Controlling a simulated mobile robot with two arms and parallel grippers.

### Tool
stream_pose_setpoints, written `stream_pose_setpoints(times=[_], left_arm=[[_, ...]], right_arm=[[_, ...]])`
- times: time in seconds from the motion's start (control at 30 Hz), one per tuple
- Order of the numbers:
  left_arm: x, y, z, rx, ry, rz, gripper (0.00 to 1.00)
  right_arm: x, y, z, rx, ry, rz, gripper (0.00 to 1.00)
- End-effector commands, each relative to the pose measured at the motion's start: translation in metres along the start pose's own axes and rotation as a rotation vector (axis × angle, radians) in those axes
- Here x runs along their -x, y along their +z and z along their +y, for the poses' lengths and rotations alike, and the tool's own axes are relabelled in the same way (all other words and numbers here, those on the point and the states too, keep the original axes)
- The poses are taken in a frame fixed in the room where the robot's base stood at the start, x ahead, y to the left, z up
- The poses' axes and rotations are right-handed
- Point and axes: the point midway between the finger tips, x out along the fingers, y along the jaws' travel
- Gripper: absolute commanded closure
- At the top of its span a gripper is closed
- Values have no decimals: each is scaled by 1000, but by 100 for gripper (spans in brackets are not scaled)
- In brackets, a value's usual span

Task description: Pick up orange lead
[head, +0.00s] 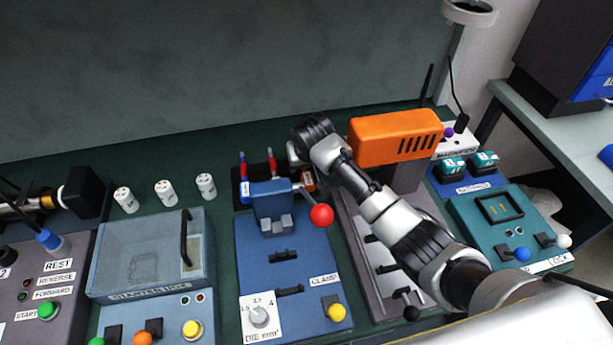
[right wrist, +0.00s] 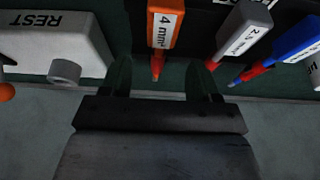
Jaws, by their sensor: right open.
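The orange lead (right wrist: 164,28), labelled 4 mm, hangs in the right wrist view with its reddish-orange tip pointing down toward my right gripper (right wrist: 163,84). The gripper is open, its two dark fingers spread to the left and right of the tip's line. I cannot tell whether the tip lies between the fingers in depth. My left gripper is not seen.
A grey lead (right wrist: 246,28) and a blue lead (right wrist: 290,45) stand close to the right of the orange one. A white block marked REST (right wrist: 55,35) is on the left. The press's red-knobbed lever (head: 321,215) and the orange machine (head: 395,138) flank my right arm.

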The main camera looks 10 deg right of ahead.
Motion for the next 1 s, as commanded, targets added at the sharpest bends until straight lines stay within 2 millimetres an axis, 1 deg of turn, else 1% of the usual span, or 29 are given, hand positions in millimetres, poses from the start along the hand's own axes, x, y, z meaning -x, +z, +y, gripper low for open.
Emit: stream_pose_setpoints(times=[0.2,0.3,0.43,0.67,0.77,1.0], left_arm=[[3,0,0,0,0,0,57],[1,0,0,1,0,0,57],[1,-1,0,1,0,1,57],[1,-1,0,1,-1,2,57],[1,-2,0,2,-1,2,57],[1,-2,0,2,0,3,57]], right_arm=[[-27,-1,1,0,1,-4,38],[-39,-1,0,0,0,-2,38],[-47,-1,1,0,-1,-1,38],[-47,-1,1,1,-1,0,38],[-47,-1,1,1,-1,0,52],[-47,-1,1,0,-1,-1,89]])
